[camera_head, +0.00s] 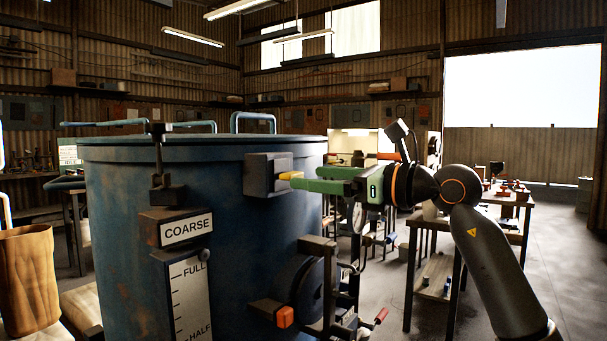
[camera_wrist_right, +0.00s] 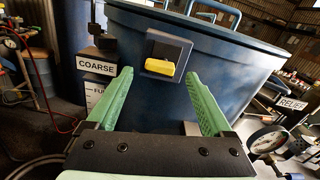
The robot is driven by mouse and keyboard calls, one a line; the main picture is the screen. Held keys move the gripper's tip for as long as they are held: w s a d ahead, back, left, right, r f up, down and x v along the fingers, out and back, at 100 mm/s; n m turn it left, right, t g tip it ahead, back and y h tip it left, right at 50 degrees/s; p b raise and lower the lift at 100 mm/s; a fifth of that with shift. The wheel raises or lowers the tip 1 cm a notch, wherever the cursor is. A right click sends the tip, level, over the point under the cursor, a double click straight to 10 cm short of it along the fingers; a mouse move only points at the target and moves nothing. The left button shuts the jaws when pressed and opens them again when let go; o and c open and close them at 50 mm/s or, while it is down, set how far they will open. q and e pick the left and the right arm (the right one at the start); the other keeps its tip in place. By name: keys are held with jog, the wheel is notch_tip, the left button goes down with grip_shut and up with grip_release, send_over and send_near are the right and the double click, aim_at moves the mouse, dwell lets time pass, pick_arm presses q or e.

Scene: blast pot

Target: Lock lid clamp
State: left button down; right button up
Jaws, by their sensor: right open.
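A large blue pot (camera_head: 120,230) with a flat lid (camera_head: 200,141) fills the left half of the head view. A dark square block with a short yellow handle (camera_head: 291,175) is fixed on its side just below the lid. The yellow handle also shows in the right wrist view (camera_wrist_right: 160,68), lying nearly level on a dark plate. My right gripper (camera_head: 306,180) is open, its green fingers pointing at the handle. In the wrist view the handle appears between the fingertips; I cannot tell whether they touch it. My left gripper is not in view.
A dark upright fitting (camera_head: 158,165) stands at the pot's rim above a COARSE label (camera_head: 187,229). Brackets with an orange knob (camera_head: 285,317) stick out below the gripper. A gauge (camera_wrist_right: 268,138) is at lower right in the wrist view. A workbench (camera_head: 505,197) stands behind my arm.

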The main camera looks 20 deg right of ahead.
aim_at(297, 176)
jog(key=shift+x, duration=1.65)
grip_shut()
